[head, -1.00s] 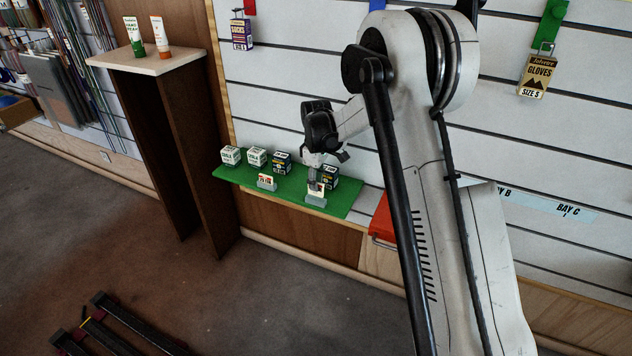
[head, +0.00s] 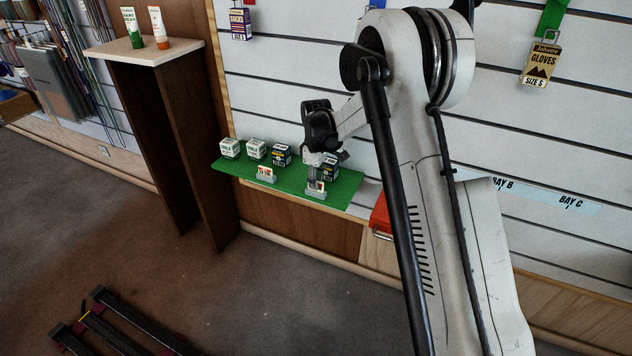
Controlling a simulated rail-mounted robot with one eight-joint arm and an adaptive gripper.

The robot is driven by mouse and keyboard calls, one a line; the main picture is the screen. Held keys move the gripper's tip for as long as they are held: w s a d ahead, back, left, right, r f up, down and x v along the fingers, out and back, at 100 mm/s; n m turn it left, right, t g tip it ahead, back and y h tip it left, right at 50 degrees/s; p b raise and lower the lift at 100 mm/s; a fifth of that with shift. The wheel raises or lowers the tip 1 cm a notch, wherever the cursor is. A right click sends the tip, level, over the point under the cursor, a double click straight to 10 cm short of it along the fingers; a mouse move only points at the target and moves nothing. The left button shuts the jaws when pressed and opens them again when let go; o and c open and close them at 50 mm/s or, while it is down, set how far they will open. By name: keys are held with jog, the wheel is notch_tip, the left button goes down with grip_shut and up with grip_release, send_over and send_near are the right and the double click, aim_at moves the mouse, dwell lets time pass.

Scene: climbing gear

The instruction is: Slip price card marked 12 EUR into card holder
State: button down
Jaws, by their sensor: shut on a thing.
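My gripper (head: 314,180) is low over the right part of the green shelf (head: 232,171), at the right-hand grey card holder (head: 315,193). It is shut on a small pale card (head: 319,186), which shows just at the top of that holder. The card's print is too small to read, and I cannot tell whether its lower edge is inside the slot. Another grey card holder (head: 266,178) to the left bears a white card with red print (head: 265,170).
Two white boxes (head: 230,148) (head: 256,149) and two dark boxes (head: 281,154) (head: 330,168) stand along the back of the green shelf, the right one close behind my gripper. The slatted wall rises behind.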

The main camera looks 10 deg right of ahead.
jog(key=c, duration=1.7)
grip_release()
jog(key=shift+c, duration=0.2)
jog(key=shift+r, duration=0.1)
notch_tip(320, 180, up, 12)
